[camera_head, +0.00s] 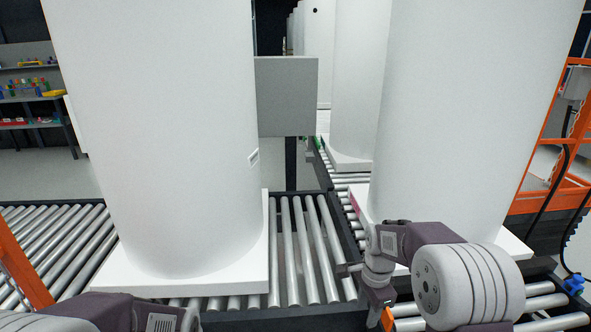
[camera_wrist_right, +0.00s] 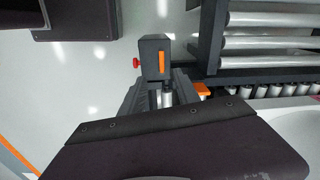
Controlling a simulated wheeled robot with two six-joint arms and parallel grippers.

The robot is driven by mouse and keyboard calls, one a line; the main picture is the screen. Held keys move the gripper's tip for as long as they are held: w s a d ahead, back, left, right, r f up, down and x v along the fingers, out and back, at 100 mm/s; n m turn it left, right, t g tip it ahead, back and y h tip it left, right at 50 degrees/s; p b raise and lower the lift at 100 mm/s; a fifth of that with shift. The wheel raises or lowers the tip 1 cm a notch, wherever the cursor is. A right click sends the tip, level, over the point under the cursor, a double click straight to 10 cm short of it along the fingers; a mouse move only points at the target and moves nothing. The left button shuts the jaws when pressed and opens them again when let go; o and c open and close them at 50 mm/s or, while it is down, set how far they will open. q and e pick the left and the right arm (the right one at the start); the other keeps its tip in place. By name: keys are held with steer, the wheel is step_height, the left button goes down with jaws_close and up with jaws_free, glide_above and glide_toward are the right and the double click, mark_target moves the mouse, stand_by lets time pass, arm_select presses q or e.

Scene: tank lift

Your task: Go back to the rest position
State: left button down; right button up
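My right gripper (camera_head: 376,292) is low in the head view, right of centre, in front of the right tank and above the conveyor edge. The frames do not show clearly whether its fingers are open or shut, and I see nothing held in it. A dark purple part of my right arm fills the bottom of the wrist view. My left arm shows only as a dark and grey strip at the lower left of the head view; its gripper is out of view. A large white tank (camera_head: 165,130) stands upright on a white base at the left. Another white tank (camera_head: 465,110) stands at the right.
Roller conveyors (camera_head: 300,250) run beneath and between the tanks. A grey panel (camera_head: 287,97) stands behind them. An orange frame (camera_head: 550,170) with black cables is at the right. Shelves (camera_head: 32,95) are far left. A dark box with a red knob (camera_wrist_right: 154,58) shows in the wrist view.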

steer(key=s+f+n, duration=0.3)
steer(key=s+n, duration=1.1)
steer(key=s, duration=0.2)
step_height(320, 180, up, 21)
steer(key=p, duration=2)
steer(key=shift+w+a+n+t, duration=0.2)
steer(key=shift+a+n+t, duration=0.2)
steer(key=shift+a, duration=0.05)
